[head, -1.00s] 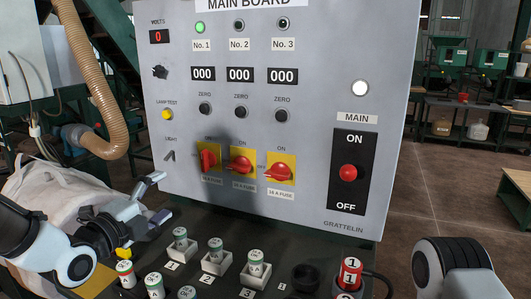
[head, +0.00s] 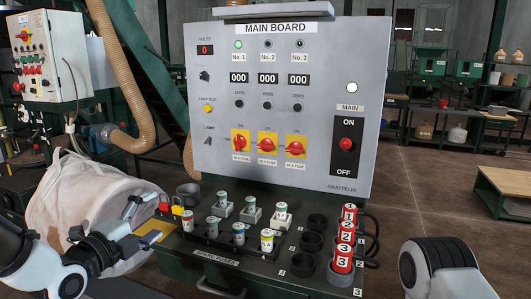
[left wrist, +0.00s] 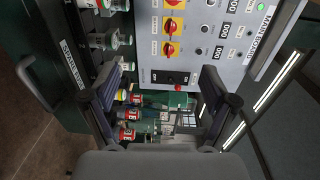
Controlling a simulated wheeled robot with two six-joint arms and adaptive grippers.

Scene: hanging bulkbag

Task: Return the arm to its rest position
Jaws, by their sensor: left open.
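My left gripper (head: 148,213) is at the lower left in the head view, in front of the white sack and left of the fuse bench. Its two fingers are apart with nothing held between them. In the left wrist view the fingers (left wrist: 162,85) are also spread, with the board and red numbered plugs beyond them. My right arm (head: 440,268) shows at the lower right; its gripper is out of frame.
The grey main board (head: 215,150) stands behind the bench, its No. 1 lamp (head: 239,44) green. Fuses (head: 239,233) and red numbered plugs (head: 343,246) stand on the bench. A white sack (head: 75,195) is at left. Open floor (head: 425,190) lies to the right.

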